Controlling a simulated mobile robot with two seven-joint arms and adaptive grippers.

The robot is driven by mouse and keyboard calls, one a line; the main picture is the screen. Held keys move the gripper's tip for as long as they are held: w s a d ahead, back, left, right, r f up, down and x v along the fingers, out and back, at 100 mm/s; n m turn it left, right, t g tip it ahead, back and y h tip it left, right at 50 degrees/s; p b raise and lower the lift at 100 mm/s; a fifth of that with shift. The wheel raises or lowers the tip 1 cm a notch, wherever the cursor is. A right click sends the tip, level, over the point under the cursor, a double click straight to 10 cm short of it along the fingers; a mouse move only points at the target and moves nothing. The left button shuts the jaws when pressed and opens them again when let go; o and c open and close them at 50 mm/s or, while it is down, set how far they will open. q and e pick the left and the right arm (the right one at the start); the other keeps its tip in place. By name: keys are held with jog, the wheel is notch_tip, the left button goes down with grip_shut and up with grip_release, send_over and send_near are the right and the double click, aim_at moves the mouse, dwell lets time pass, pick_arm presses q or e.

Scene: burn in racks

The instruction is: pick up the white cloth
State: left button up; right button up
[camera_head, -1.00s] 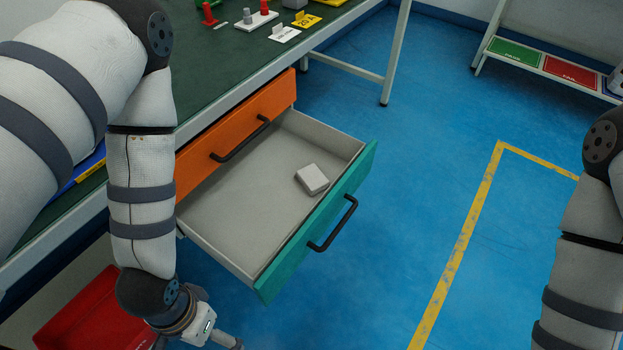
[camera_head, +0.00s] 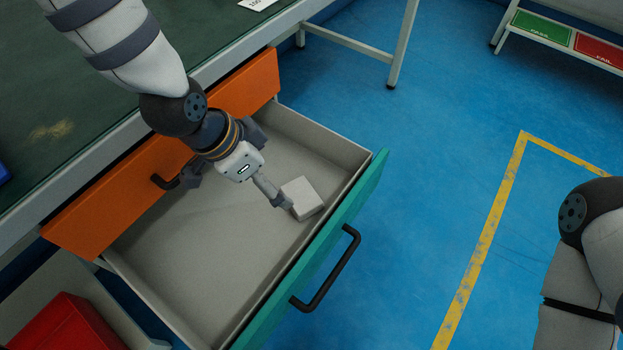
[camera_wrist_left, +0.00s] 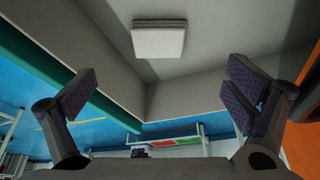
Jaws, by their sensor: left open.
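The white cloth (camera_head: 304,196) is a small folded pale block. It lies on the floor of the open drawer (camera_head: 190,262), near the teal front. It also shows in the left wrist view (camera_wrist_left: 158,40), at the top, beyond the fingers. My left gripper (camera_head: 238,191) is over the drawer, open and empty. In the head view one fingertip appears right beside the cloth's left edge; whether it touches I cannot tell. In the left wrist view the two fingers (camera_wrist_left: 162,95) stand wide apart with nothing between them. My right gripper is out of view; only part of that arm shows at the right.
The drawer has a teal front with a black handle (camera_head: 327,270). A shut orange drawer (camera_head: 120,205) sits under the green-topped bench (camera_head: 60,120). A red bin (camera_head: 65,325) is at the lower left. The blue floor to the right is clear, with yellow tape (camera_head: 490,225).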

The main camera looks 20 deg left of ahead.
pick_arm(q)
jog(key=b, duration=0.1)
send_over(301, 194)
jog(key=s+a, duration=0.3)
jog(key=f, duration=0.6)
jog(key=shift+d, duration=0.2)
jog(key=x, duration=0.2)
jog(key=b+x, duration=0.1)
jog(key=x, duration=0.2)
jog(key=shift+w+d+f+b, duration=0.15)
jog(key=shift+w+d+b, duration=0.15)
jog(key=shift+w+d, duration=0.2)
jog(key=c, duration=1.2)
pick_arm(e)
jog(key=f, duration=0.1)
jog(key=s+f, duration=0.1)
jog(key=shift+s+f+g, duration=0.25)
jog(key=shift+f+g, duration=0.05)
pick_arm(q)
jog(key=shift+c, duration=0.2)
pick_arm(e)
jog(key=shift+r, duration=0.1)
